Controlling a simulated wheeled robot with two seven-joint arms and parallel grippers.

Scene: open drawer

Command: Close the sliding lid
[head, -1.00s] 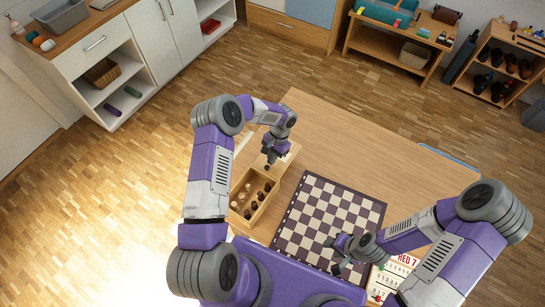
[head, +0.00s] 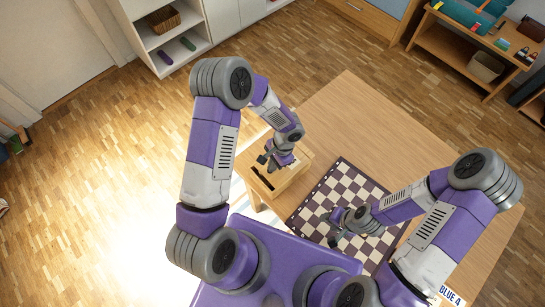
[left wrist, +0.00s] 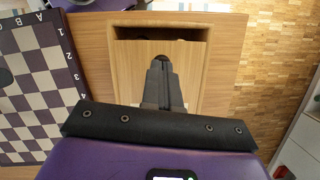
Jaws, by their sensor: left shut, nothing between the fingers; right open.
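The wooden box (head: 254,162) stands on the table, left of the chessboard. Its sliding lid (head: 291,169) covers most of it. A narrow dark opening is left at the near end; it also shows at the top of the box in the left wrist view (left wrist: 160,35). My left gripper (head: 270,163) is shut and empty, with its fingertips low over the lid (left wrist: 190,85), near the opening; contact is unclear. It also shows in the left wrist view (left wrist: 162,64). My right gripper (head: 331,228) is open and empty above the chessboard. The pieces inside the box are mostly hidden.
The chessboard (head: 346,188) lies right of the box on the wooden table (head: 370,120). A card marked BLUE 4 (head: 451,296) is at the lower right, partly hidden by my right arm. The far part of the table is clear.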

